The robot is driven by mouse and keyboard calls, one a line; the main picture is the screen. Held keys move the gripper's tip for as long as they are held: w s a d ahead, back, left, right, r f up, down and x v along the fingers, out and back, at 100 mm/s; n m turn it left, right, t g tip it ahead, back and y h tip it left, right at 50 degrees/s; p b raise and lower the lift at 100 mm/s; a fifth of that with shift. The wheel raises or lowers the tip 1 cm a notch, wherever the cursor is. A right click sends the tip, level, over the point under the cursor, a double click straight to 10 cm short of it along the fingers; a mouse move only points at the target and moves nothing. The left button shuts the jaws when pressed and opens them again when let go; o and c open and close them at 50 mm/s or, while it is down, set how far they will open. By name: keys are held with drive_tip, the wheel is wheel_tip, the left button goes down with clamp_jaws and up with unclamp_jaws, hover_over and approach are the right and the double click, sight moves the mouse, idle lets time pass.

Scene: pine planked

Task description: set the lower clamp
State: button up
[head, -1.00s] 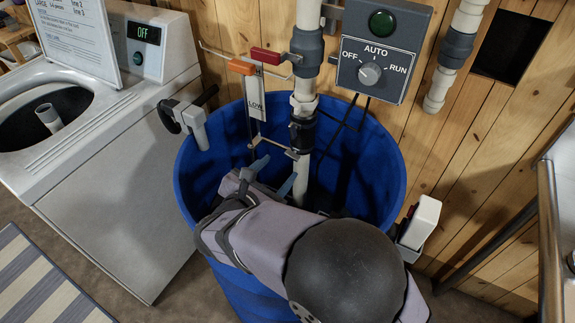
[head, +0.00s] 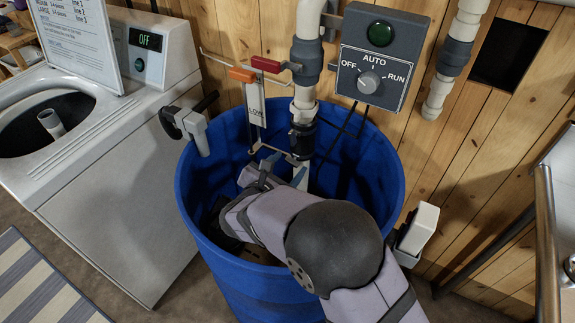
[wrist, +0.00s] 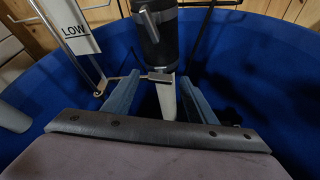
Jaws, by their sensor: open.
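A white vertical pipe (head: 304,97) runs down into the blue drum (head: 375,165). A black coupling (head: 302,140) sits low on it, inside the rim; it also shows in the wrist view (wrist: 158,48), with a grey tab near its top. I cannot tell whether this is the lower clamp or whether it is tight. My gripper (head: 285,167) is open and empty, just below the coupling. In the wrist view its blue fingers (wrist: 157,92) stand on either side of the pipe's lower part (wrist: 166,102), apart from it.
A LOW gauge plate (head: 255,110) on thin rods hangs left of the pipe, close to my gripper. A red-handled valve (head: 266,65) and grey control box (head: 380,55) are above.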

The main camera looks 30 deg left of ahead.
drive_tip(key=shift+c, duration=0.7)
drive_tip(key=c, duration=0.9)
drive_tip(key=shift+c, duration=0.2)
drive_tip(key=shift+f+b, duration=0.2)
drive_tip(key=shift+b, duration=0.65)
drive_tip(key=m+y+b, duration=0.1)
drive_tip(key=b, duration=0.5)
drive_tip(key=m+y+b, duration=0.1)
drive_tip(key=m+b, duration=0.1)
drive_tip(key=b, duration=0.5)
drive_tip(key=m+y+b, duration=0.1)
drive_tip(key=m+b, duration=0.1)
drive_tip(key=b, duration=0.4)
drive_tip(key=shift+d+f+t, duration=0.3)
drive_tip(key=shift+d+t, duration=0.1)
drive_tip(key=shift+r+b, duration=0.15)
drive_tip(key=shift+b, duration=0.75)
